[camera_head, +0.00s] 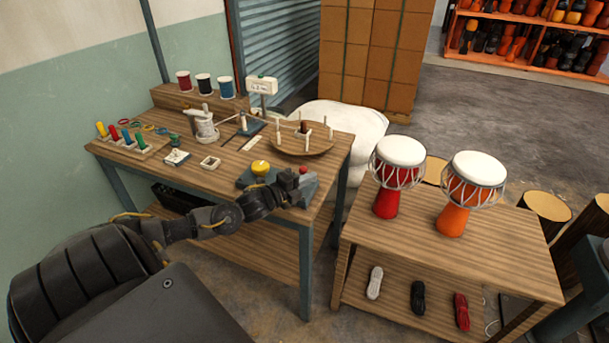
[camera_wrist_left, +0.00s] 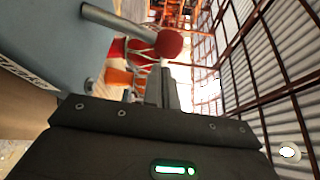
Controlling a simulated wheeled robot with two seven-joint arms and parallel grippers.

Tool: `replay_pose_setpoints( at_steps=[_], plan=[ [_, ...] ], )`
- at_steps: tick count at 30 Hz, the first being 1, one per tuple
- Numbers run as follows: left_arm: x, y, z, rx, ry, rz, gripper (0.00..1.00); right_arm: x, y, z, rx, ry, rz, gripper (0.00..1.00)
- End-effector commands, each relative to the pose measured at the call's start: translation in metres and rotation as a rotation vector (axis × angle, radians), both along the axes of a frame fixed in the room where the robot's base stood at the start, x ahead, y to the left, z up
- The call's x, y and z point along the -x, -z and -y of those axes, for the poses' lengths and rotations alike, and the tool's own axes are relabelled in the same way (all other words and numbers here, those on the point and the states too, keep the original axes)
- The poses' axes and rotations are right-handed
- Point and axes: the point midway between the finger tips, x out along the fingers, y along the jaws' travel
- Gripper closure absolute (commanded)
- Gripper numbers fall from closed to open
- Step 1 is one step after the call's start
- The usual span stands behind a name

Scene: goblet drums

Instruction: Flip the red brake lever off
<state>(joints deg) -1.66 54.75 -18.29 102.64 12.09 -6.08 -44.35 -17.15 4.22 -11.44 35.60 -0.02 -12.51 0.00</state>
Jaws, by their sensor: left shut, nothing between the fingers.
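The brake lever's red knob (camera_head: 303,170) shows just past my left gripper (camera_head: 291,182), near the front right corner of the workbench (camera_head: 240,205). In the left wrist view, the lever is a grey rod ending in a round red knob (camera_wrist_left: 168,43), reaching out from a blue-grey housing (camera_wrist_left: 50,40) with a partly cut-off label. The shut, empty fingers of my left gripper (camera_wrist_left: 165,82) point toward the knob and overlap its lower edge in view; I cannot tell whether they touch. My arm hides part of the housing in the head view. My right gripper is not in view.
A yellow dome button (camera_head: 261,168) sits just left of my gripper. A round wooden tray (camera_head: 300,146) with upright pegs lies behind it. Two goblet drums, red (camera_head: 386,203) and orange (camera_head: 452,220), stand on a lower table at the right. A gap separates the tables.

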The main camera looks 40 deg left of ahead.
Motion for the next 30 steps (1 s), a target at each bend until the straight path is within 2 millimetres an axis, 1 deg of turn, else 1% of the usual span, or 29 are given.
replay_pose_setpoints(
  at_steps=[3, 6, 16, 30],
  plan=[
    [0.002, -0.001, -0.008, -0.001, 0.0, -0.002, 1.0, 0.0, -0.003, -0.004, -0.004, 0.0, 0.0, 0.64],
    [0.003, -0.001, -0.011, 0.0, 0.0, -0.001, 1.0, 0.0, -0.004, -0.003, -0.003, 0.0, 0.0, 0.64],
    [0.003, -0.001, -0.012, 0.001, 0.0, 0.0, 1.0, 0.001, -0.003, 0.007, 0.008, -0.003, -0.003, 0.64],
    [0.005, -0.003, -0.017, 0.072, 0.0, 0.024, 1.0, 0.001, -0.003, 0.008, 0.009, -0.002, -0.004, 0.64]
  ],
)
